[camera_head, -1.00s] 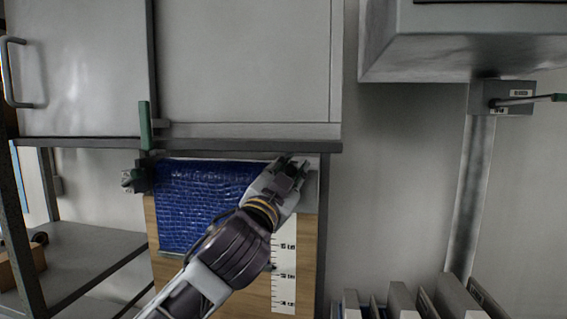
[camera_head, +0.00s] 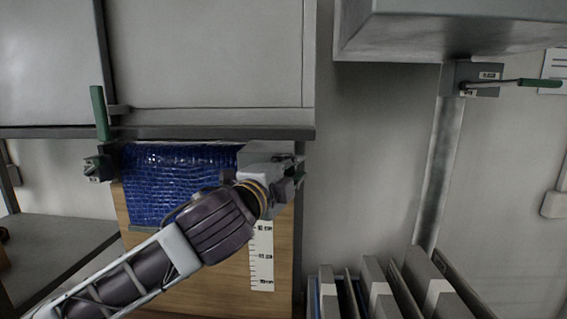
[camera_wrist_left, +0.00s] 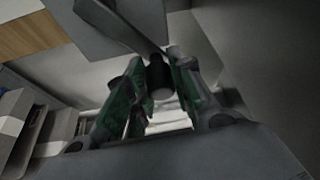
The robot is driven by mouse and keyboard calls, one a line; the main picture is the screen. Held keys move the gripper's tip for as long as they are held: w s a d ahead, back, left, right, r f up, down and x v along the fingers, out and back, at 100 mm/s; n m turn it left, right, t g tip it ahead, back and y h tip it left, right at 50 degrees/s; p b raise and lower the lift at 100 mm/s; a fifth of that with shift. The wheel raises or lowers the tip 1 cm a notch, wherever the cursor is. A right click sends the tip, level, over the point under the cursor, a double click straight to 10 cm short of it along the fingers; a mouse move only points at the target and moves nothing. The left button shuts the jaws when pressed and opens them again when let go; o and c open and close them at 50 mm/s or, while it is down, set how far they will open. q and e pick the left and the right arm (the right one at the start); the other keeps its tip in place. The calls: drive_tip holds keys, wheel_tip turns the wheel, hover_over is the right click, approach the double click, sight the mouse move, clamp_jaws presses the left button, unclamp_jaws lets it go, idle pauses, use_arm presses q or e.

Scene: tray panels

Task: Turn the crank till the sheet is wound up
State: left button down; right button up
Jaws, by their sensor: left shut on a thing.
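A blue, wrinkled sheet (camera_head: 170,185) hangs below the grey cabinet, in front of a wooden board (camera_head: 280,252) with a white marked scale (camera_head: 262,258). My left arm crosses in front of the board and hides part of the sheet's lower right. My left gripper (camera_head: 293,168) is at the right end of the sheet's top. In the left wrist view its green-padded fingers (camera_wrist_left: 160,98) are shut around the dark, round crank handle (camera_wrist_left: 160,78). A grey crank arm (camera_wrist_left: 125,22) shows beyond the handle. My right gripper is out of view.
A green lever (camera_head: 99,112) stands at the cabinet's lower left. Another green-ended lever (camera_head: 525,83) sticks out from a grey box (camera_head: 472,79) on the wall post. Several upright grey panels (camera_head: 400,285) stand at the lower right. An overhead unit (camera_head: 450,25) hangs above.

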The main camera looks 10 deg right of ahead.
use_arm(q)
drive_tip(key=shift+s+d+f+m+g+y, duration=0.1)
drive_tip(key=shift+d+f+m+g+y, duration=0.15)
drive_tip(key=shift+f+m, duration=0.45)
drive_tip(key=shift+s+d+f+m+g+y, duration=0.1)
drive_tip(key=shift+d+f+m+g+y, duration=0.25)
drive_tip(key=shift+m, duration=0.55)
drive_tip(key=shift+a+f, duration=0.1)
drive_tip(key=c, duration=1.2)
unclamp_jaws()
drive_tip(key=shift+c, duration=0.2)
drive_tip(key=shift+o, duration=0.2)
drive_tip(key=f+v, duration=0.1)
drive_tip(key=v, duration=1.1)
drive_tip(key=shift+r, duration=0.4)
drive_tip(key=shift+w+a+f, duration=0.1)
